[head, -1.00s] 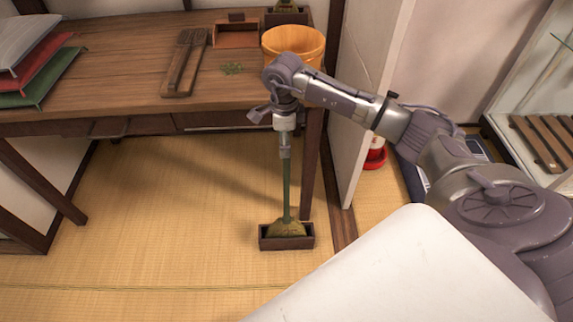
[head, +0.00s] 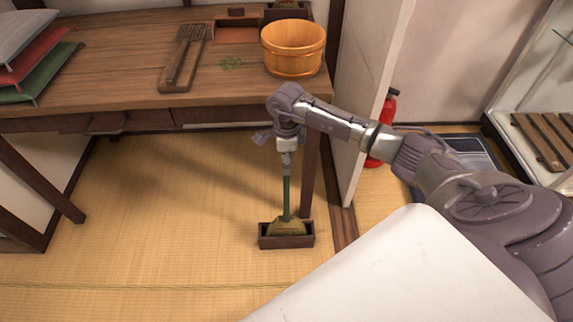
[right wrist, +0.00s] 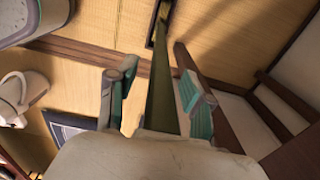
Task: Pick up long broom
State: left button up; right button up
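The long broom (head: 286,195) has a green handle and yellowish-brown bristles. It stands upright with its bristles in a dark wooden box (head: 287,241) on the floor. My right gripper (head: 286,160) is above the broom, pointing down along the handle; the handle's upper part is hidden by my gripper and wrist in the head view. In the right wrist view, the broom handle (right wrist: 163,75) runs between the two spread teal-padded fingers of my right gripper (right wrist: 157,88). Gaps show on both sides of the handle. My left gripper is out of view.
A wooden table (head: 110,75) stands behind the broom, with its right leg (head: 309,175) close beside it. A wooden bucket (head: 293,50) sits on the table. A white partition (head: 368,100) and a red extinguisher (head: 388,115) are to the right. Tatami floor is clear to the left.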

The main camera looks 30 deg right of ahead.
grip_shut()
jog(key=shift+r, duration=0.15)
